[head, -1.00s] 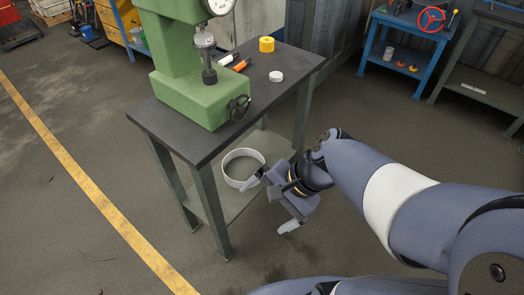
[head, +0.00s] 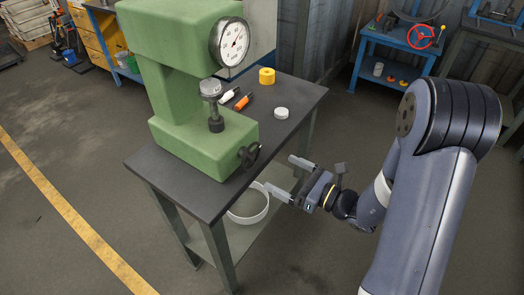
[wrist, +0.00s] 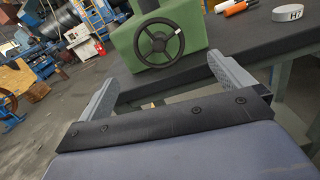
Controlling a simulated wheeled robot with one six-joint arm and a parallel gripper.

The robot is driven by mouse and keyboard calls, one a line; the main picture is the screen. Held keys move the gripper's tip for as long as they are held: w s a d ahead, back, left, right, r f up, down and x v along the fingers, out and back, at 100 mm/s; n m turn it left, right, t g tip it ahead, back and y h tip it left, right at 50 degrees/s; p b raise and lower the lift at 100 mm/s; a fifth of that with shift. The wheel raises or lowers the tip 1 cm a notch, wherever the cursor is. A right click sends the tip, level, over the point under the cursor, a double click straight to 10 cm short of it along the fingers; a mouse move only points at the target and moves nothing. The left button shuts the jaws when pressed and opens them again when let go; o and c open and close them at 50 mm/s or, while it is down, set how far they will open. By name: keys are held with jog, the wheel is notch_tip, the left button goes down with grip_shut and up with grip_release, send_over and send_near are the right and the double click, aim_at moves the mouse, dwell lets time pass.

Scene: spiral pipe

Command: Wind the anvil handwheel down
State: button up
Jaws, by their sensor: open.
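The green hardness tester (head: 185,85) stands on a dark-topped bench, with a round dial gauge (head: 231,42) on its head. Its small black anvil handwheel (head: 250,155) sticks out of the base's front right side. In the wrist view the handwheel (wrist: 160,42) faces me, spoked and unobstructed. My gripper (head: 286,176) is open and empty, off the bench's right edge, apart from the handwheel and a little lower right of it. In the wrist view its two fingers point toward the tester, with the wheel beyond and between them.
On the bench top (head: 290,98) lie a yellow ring (head: 267,76), an orange-handled tool (head: 242,102), a white marker (head: 226,97) and a white disc (head: 281,113). A white round bin (head: 250,212) sits on the lower shelf. A blue bench with a red wheel (head: 420,37) stands behind.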

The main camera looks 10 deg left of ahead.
aim_at(253, 158)
jog(key=p+x, duration=0.1)
jog(key=x, duration=0.9)
jog(key=shift+a, duration=0.35)
jog(key=shift+c, duration=0.6)
jog(key=c, duration=0.8)
jog(key=shift+f+n, duration=0.1)
jog(key=shift+n, duration=0.2)
jog(key=n+b, duration=0.1)
jog(key=b, duration=0.2)
jog(key=n+b, duration=0.2)
jog(key=b, duration=0.1)
jog(key=shift+w+f, duration=0.1)
jog(key=shift+f, duration=0.15)
jog(key=n+b, duration=0.4)
jog(key=b, duration=0.2)
jog(key=shift+r+b, duration=0.1)
jog(key=shift+b, duration=0.25)
jog(key=n+b, duration=0.2)
jog(key=shift+r+b, duration=0.2)
jog(key=shift+b, duration=0.1)
